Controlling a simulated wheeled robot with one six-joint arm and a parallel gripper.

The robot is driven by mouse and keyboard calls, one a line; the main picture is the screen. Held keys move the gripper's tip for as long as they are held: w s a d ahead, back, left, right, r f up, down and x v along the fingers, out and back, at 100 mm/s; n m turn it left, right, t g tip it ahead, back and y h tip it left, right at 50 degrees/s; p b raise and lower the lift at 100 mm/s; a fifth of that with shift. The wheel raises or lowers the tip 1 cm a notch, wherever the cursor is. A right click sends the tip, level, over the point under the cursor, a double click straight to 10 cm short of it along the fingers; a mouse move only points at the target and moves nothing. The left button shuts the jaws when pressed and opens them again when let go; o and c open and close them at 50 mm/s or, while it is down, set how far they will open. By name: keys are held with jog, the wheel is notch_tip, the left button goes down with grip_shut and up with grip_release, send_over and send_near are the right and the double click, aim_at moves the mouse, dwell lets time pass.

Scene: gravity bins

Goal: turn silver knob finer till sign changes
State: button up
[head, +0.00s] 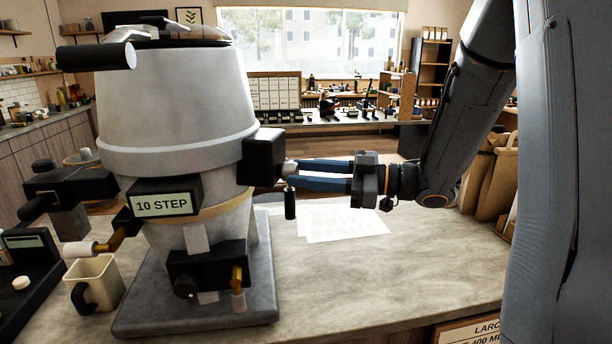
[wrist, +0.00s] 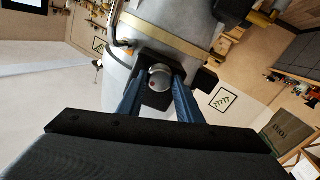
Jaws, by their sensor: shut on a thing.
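The big grey grinder (head: 175,105) stands on a grey base plate on the counter. Its sign (head: 163,205) reads "10 STEP". The silver knob (head: 289,168) sticks out from a black block (head: 262,157) on the grinder's right side; most of it is hidden by my fingers. In the wrist view the round silver knob (wrist: 159,76) shows a small red spot and sits between the blue fingertips. My gripper (head: 298,174) comes in level from the right and is shut on the knob.
A black-handled lever (head: 290,200) hangs just below my fingertips. Papers (head: 340,221) lie flat on the counter (head: 400,270), which is otherwise clear at right. Brown bags (head: 487,178) stand at the right.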

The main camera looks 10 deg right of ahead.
jog(key=o, duration=1)
jog(key=shift+o, duration=0.2)
jog(key=b+v, duration=0.2)
jog(key=v, duration=0.6)
